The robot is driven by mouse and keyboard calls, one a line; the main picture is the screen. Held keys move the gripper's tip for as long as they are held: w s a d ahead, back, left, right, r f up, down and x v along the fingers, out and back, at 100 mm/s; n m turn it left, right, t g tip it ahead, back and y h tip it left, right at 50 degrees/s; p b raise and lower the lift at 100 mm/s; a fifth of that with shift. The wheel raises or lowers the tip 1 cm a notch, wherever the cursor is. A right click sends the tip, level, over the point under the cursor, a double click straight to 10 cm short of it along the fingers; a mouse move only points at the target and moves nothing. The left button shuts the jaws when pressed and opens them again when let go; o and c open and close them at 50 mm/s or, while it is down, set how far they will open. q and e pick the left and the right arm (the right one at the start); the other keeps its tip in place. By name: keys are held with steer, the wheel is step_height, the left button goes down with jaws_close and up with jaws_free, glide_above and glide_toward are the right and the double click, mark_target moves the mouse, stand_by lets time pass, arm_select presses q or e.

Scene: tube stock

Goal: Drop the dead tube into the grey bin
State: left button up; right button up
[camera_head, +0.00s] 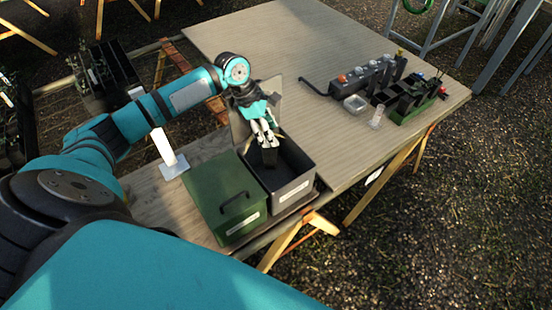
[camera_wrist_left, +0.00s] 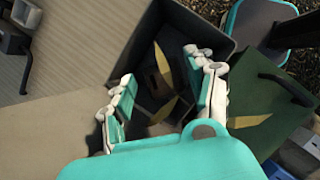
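The grey bin (camera_head: 282,200) stands open at the table's front edge, beside a green bin with a closed, handled lid (camera_head: 222,190). My left gripper (camera_head: 266,136) is above the grey bin, pointing down. In the left wrist view its fingers (camera_wrist_left: 164,95) are spread apart. The dead tube (camera_head: 269,157), dark and square with yellowed leaves, is just below the fingertips within the bin's opening. It also shows between and beyond the fingers in the left wrist view (camera_wrist_left: 153,82), touching neither finger visibly. Whether it rests on the bin floor is hidden. My right gripper is out of view.
A raised lid panel (camera_head: 240,128) stands behind the grey bin. A white upright card (camera_head: 165,147) is left of the bins. A grey rack (camera_head: 366,78), metal dish (camera_head: 355,104), clear cup (camera_head: 376,117) and green tray of black tubes (camera_head: 412,105) stand at the right. The middle tabletop is clear.

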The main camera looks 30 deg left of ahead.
arm_select(q)
steer(key=shift+o, duration=1.2)
steer(key=shift+a+r, duration=0.1)
steer(key=v, duration=1.1)
steer(key=shift+r, duration=0.4)
steer(key=shift+s, duration=0.1)
